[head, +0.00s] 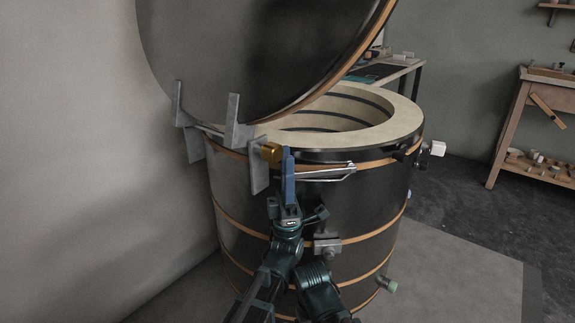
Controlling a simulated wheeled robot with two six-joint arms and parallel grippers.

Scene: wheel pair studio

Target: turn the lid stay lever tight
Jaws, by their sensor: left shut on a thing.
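The lid stay lever (288,176) is a blue upright bar on the left front of the round kiln (240,201), just right of a brass knob (271,152). My left gripper (289,209) comes up from below and is shut on the lever's lower end. The lever points roughly straight up from the jaws. The kiln's dark lid (235,55) stands tilted open above the rim. I cannot see my right gripper.
Grey hinge brackets (233,120) stand left of the knob, and a thin metal rod (320,172) runs to the right of the lever. A latch (328,244) sits lower on the kiln wall. A wooden shelf (540,130) stands at the right; floor between is clear.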

